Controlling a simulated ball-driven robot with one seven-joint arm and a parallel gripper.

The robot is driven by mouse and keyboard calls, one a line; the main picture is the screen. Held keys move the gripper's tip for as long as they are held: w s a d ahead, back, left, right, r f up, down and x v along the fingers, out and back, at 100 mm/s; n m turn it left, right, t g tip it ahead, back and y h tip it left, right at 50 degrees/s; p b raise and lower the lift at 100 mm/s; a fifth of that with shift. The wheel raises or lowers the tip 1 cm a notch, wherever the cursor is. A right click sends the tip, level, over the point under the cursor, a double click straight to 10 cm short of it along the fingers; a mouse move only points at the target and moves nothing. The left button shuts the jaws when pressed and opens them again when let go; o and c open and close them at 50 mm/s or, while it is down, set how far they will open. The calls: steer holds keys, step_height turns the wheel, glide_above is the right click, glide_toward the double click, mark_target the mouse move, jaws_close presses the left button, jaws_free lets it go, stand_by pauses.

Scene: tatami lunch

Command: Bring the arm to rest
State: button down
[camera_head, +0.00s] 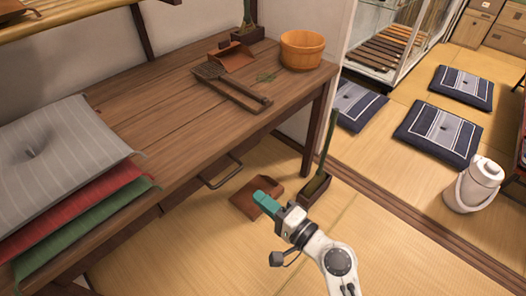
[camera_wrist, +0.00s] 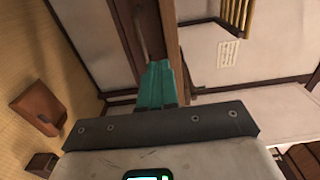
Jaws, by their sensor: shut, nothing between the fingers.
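My gripper (camera_head: 264,201) has teal fingers and is at the lower middle of the head view, at the end of my white arm. It is in front of the wooden table (camera_head: 160,117), over the tatami floor. In the wrist view my gripper (camera_wrist: 158,72) shows its teal fingers pressed together, with nothing between them.
On the table are stacked cushions (camera_head: 58,140), a hand brush (camera_head: 232,87), a dustpan (camera_head: 231,57) and a wooden tub (camera_head: 302,50). A white pot (camera_head: 474,186) stands right.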

steer(key=s+d+f+n+g+h, duration=0.4)
steer(key=s+d+f+h, duration=0.15)
steer(key=s+d, duration=0.5)
steer(key=s+d+f+n+g+h, duration=0.3)
steer(key=s+d+f+h, duration=0.2)
steer(key=s+d+f, duration=0.5)
steer(key=s+d+r+g+h+p, duration=0.1)
steer(key=s+d+r+g+h, duration=0.25)
steer(key=s+d+r, duration=0.55)
step_height(320, 180, up, 13)
steer(key=w+d+p, duration=0.1)
steer(key=p, duration=1.5)
steer(key=shift+w+r, duration=0.15)
steer(key=shift+t, duration=0.25)
